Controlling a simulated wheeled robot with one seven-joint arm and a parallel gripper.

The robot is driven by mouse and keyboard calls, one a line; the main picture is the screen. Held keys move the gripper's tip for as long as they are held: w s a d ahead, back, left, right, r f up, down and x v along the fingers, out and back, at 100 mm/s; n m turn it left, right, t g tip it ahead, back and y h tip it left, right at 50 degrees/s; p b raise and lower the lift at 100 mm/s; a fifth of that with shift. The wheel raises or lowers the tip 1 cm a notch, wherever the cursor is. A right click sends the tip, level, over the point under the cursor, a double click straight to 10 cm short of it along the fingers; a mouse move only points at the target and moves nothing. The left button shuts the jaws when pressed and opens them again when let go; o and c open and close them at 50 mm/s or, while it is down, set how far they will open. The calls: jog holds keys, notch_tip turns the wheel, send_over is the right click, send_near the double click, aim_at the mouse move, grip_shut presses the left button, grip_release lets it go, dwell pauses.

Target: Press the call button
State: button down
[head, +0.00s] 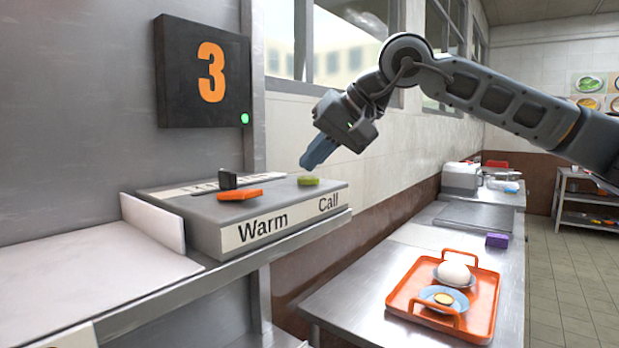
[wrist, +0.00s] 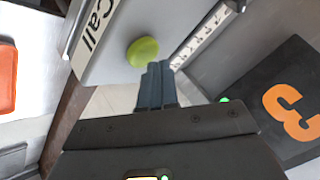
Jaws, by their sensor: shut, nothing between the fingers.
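The call button is a round green button (head: 308,181) on top of a grey control box (head: 200,208), near the front "Call" label. It also shows in the wrist view as a green disc (wrist: 142,52). My gripper (head: 308,164) has its blue-grey fingers shut and empty, pointing down just above the button in the head view. In the wrist view the fingertips (wrist: 158,66) appear close beside the button's edge. I cannot tell whether they touch it; a small gap seems to show in the head view.
A black panel (head: 203,75) shows an orange 3 and a green light. An orange tray (head: 400,300) with dishes stands on the lower counter at right.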

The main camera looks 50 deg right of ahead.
aim_at(314, 178)
jog(key=shift+r+p, duration=0.85)
jog(key=shift+r, duration=2.15)
